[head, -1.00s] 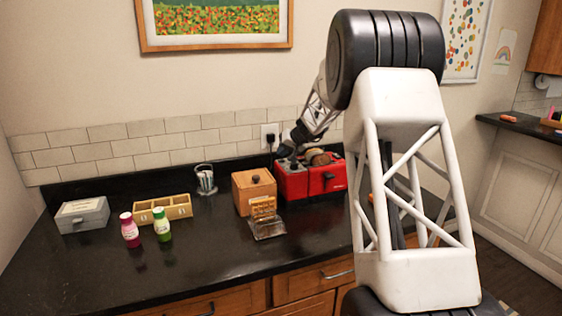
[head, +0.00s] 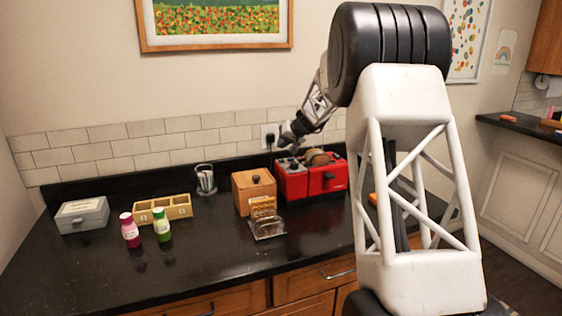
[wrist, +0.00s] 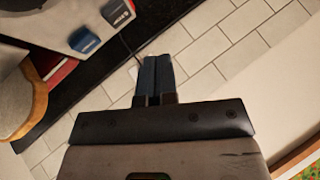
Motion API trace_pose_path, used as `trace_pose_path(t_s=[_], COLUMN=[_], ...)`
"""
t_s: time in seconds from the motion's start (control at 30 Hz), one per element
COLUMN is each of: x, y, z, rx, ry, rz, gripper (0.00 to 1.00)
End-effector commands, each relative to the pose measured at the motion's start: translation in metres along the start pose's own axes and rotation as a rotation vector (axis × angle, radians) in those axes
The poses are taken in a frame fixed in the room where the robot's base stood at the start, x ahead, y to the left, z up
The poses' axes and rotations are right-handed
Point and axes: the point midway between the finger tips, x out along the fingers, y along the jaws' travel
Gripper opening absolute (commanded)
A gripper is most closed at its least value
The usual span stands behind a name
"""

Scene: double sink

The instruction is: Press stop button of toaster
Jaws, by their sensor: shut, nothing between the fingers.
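The red toaster (head: 312,183) stands on the black counter near the back wall, with bread in its slot. In the wrist view a pale part of the toaster (wrist: 70,22) is at the upper left with blue-grey buttons (wrist: 85,41); a slice of bread (wrist: 15,105) shows at the left edge. My gripper (head: 285,142) is above the back left of the toaster. In the wrist view its fingers (wrist: 154,68) are together with nothing between them, apart from the buttons and to their right. I cannot tell which button is stop.
A wooden box (head: 254,192) and a small rack (head: 266,221) stand left of the toaster. A wall outlet (head: 270,134) is behind it. Two bottles (head: 130,230), a divided tray (head: 163,209) and a grey box (head: 82,216) are at the left.

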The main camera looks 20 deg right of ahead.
Motion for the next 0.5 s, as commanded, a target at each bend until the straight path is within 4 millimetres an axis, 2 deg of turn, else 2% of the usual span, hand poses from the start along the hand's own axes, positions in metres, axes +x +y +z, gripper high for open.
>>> trace_pose_path(t_s=[0.23,0.5], x=[-0.012,-0.014], y=[-0.008,-0.01], z=[-0.009,-0.011], rx=[-0.001,0.0], ry=[0.0,0.0], rz=[0.0,0.0], gripper=[0.0,0.0])
